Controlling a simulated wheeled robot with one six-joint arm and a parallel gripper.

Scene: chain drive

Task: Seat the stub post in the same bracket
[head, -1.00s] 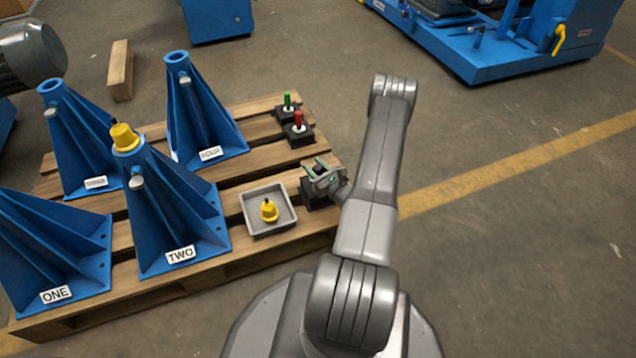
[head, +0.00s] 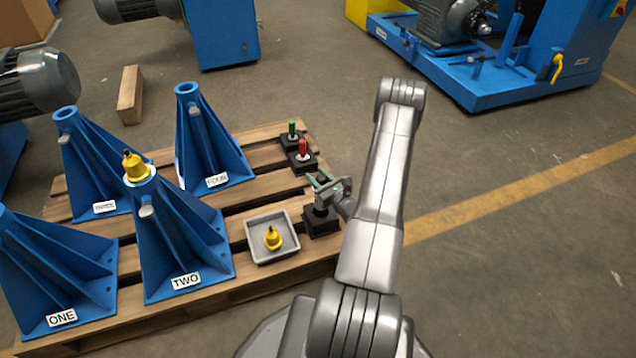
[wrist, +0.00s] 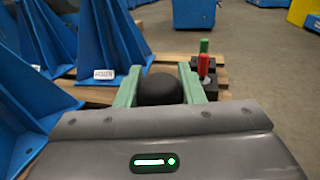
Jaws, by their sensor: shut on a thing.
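My gripper (head: 321,182) is shut on a black round-topped piece, which I take to be the stub post (wrist: 159,90). In the wrist view the green fingers stand on both sides of its dark knob; its lower part is hidden. The gripper is above a black block (head: 321,223) at the pallet's right edge. Blue brackets stand on the pallet: bracket TWO (head: 165,235) has a yellow cap with a dark tip (head: 136,168) at its top. Bracket ONE (head: 50,275), bracket FOUR (head: 207,140) and another at the back left (head: 88,165) also stand there. Which one is meant cannot be told.
A grey tray (head: 254,257) holds a second yellow piece (head: 272,238), left of the black block. Red (head: 303,150) and green (head: 292,130) posts stand in black blocks behind my gripper. A wooden beam (head: 130,95) lies on the floor. Floor right of my arm is clear.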

